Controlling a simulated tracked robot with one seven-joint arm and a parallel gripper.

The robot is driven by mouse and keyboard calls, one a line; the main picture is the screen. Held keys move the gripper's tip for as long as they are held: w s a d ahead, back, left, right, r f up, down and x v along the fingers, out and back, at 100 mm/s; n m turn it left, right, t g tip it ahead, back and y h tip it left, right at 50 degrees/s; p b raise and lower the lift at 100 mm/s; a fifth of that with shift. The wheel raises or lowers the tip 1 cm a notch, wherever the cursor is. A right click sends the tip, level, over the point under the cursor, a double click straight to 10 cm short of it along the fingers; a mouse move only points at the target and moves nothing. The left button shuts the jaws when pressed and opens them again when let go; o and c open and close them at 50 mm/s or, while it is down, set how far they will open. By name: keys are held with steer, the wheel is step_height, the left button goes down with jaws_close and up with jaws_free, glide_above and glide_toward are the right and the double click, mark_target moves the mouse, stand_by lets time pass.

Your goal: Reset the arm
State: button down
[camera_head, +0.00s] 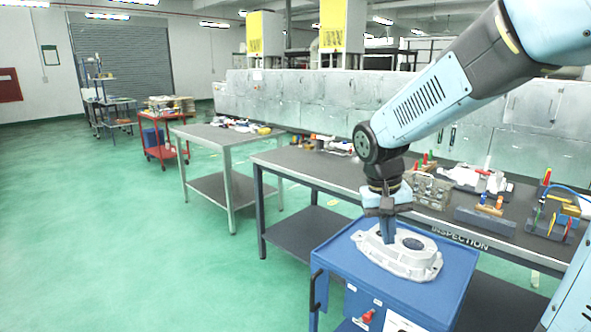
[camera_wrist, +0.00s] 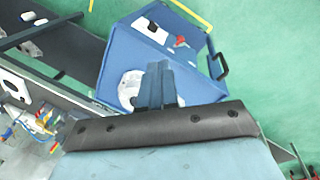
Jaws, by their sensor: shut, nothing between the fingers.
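My gripper (camera_head: 388,232) points down over a silvery aluminium casting (camera_head: 398,250) in the head view. Its fingers are shut with nothing between them. The casting lies on top of a blue cart (camera_head: 345,268) and has a dark round opening. In the wrist view my gripper (camera_wrist: 157,70) hides part of the casting (camera_wrist: 130,86), which shows as a pale shape on the blue cart (camera_wrist: 112,62). I cannot tell whether the fingertips touch the casting.
A dark inspection bench (camera_head: 300,160) behind the cart holds a grey fixture (camera_head: 428,188), coloured hand tools and small blocks. Another grey table (camera_head: 205,132) and a red cart (camera_head: 160,150) stand further left. Green floor at the left is clear.

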steer(key=s+d+r+t+y, duration=0.1)
steer(key=s+d+r+t, duration=0.1)
steer(key=s, duration=0.4)
steer(key=s+d+r+t+y, duration=0.1)
steer(key=s+d+r+t, duration=0.1)
steer(key=s+r, duration=0.4)
steer(key=shift+s+r+n+t, duration=0.3)
steer(key=shift+r+t, duration=0.15)
steer(key=shift+t, duration=0.45)
